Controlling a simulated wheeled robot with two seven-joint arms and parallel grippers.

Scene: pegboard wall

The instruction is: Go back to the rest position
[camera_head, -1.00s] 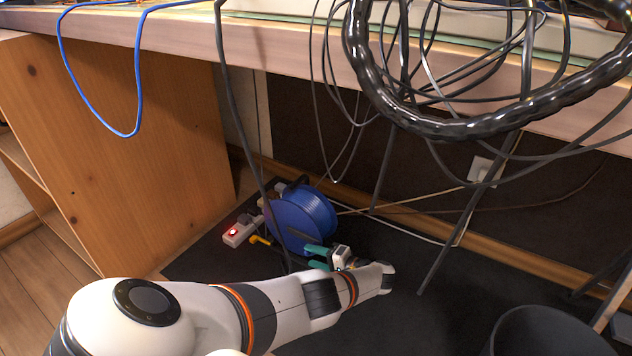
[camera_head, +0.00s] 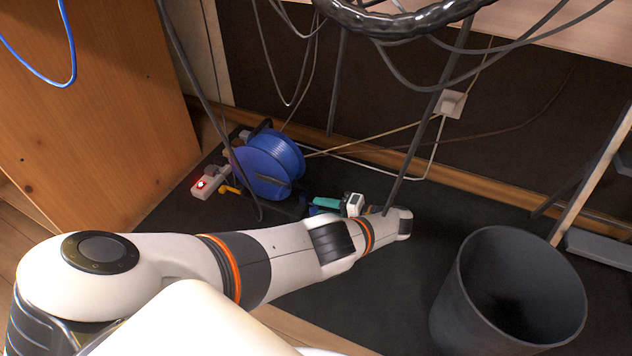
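My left arm comes in from the lower left and reaches across the lower middle of the head view. What looks like my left gripper (camera_head: 318,206), with teal parts beside a small white block, shows just behind the forearm, above the dark mat (camera_head: 390,290). It is small and partly covered by the arm. I cannot tell whether its fingers are apart, and I see nothing clearly held. My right gripper is not in view.
A blue cable reel (camera_head: 268,165) and a power strip (camera_head: 208,187) with a red light lie behind the arm. A dark bin (camera_head: 445,310) stands at right. A wooden cabinet (camera_head: 90,120) is at left. Black cables (camera_head: 408,150) hang down from above, one beside my arm's far end.

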